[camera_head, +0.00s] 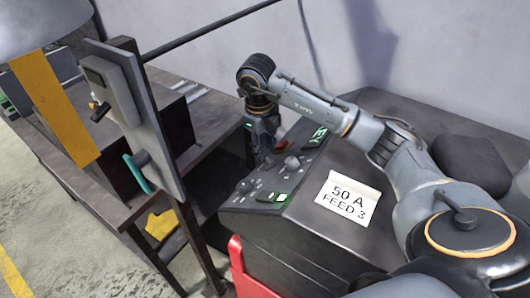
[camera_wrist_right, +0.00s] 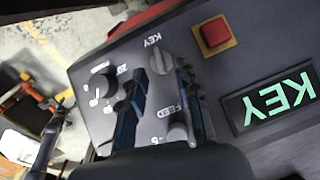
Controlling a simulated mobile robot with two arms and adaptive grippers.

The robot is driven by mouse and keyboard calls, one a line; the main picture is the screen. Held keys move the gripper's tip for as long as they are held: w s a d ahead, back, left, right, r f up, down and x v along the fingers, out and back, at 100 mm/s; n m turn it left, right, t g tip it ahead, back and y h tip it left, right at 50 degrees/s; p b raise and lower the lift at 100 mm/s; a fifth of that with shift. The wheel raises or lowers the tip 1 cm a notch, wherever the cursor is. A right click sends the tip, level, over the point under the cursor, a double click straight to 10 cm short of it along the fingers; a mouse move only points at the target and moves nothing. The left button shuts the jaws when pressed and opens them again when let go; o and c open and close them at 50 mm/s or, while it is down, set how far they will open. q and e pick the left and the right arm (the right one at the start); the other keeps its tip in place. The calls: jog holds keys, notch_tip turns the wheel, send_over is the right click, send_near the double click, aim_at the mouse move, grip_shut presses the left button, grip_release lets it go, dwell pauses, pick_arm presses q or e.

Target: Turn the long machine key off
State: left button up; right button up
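The machine's control panel (camera_head: 262,189) sits in the middle of the head view. The key switch (camera_wrist_right: 159,61), a pale grey knob labelled KEY, shows near the top of the right wrist view. My right gripper (camera_wrist_right: 160,77) is open, with its two dark fingers apart and their tips on either side of the knob's lower part. Whether a finger touches it cannot be told. In the head view my right gripper (camera_head: 265,157) points down over the panel and appears to hide the key switch. My left gripper is not in view.
A red button (camera_wrist_right: 215,35) and a lit green KEY display (camera_wrist_right: 271,99) are beside the switch. A FEED knob (camera_wrist_right: 179,133) and a black dial (camera_wrist_right: 101,85) are close to the fingers. A "50 A FEED 3" card (camera_head: 347,198) lies on the machine top.

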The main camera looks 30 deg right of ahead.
aim_at(265, 157)
notch_tip(265, 157, down, 3)
jog(key=shift+d+r, duration=0.1)
jog(key=shift+d, duration=0.05)
grip_shut()
jog(key=shift+w+d+f+n+b, duration=0.15)
jog(key=shift+f+n+b, duration=0.15)
jog(key=shift+b, duration=0.15)
jog(key=shift+n+y+b, duration=0.4)
jog(key=shift+y+b, duration=0.05)
jog(key=shift+y, duration=0.15)
jog(key=shift+r, duration=0.2)
